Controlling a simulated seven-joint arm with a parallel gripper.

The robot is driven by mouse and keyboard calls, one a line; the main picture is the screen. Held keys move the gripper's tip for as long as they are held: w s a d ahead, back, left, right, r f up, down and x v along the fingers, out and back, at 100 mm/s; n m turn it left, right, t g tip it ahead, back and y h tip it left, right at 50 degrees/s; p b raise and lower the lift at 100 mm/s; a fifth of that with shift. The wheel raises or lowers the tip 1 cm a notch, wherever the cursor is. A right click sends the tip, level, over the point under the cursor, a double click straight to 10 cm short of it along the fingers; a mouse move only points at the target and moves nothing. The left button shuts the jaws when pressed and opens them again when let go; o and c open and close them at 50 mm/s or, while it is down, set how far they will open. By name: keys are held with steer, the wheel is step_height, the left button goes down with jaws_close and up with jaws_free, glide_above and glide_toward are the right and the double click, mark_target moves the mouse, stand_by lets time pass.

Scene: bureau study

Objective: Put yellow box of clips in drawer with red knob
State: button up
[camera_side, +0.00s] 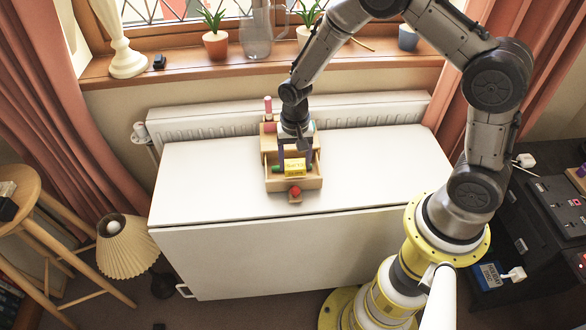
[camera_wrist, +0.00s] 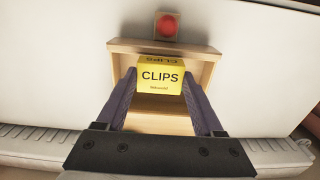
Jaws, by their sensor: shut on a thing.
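The yellow box of clips (camera_side: 294,167) is held between the fingers of my gripper (camera_side: 295,158). In the wrist view the box (camera_wrist: 161,76) faces me with the word CLIPS, and the gripper fingers (camera_wrist: 160,88) press on its two sides. The drawer (camera_side: 291,184) with the red knob (camera_side: 295,190) is pulled open on the white table. The box is over or inside the open drawer; I cannot tell whether it touches the drawer floor. In the wrist view the red knob (camera_wrist: 167,25) is beyond the drawer's front wall (camera_wrist: 165,47).
The small wooden cabinet (camera_side: 268,140) stands near the back of the white table (camera_side: 210,175). A pink-red object (camera_side: 268,107) is on top of it. A small green thing (camera_side: 276,169) shows in the drawer's left side. A radiator (camera_side: 200,124) runs behind. The table is clear on both sides.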

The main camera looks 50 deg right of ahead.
mark_target(293, 163)
steer(key=shift+w+f, duration=0.35)
steer(key=shift+f, duration=1.5)
steer(key=shift+f, duration=0.2)
steer(key=o, duration=1.2)
steer(key=shift+r, duration=0.15)
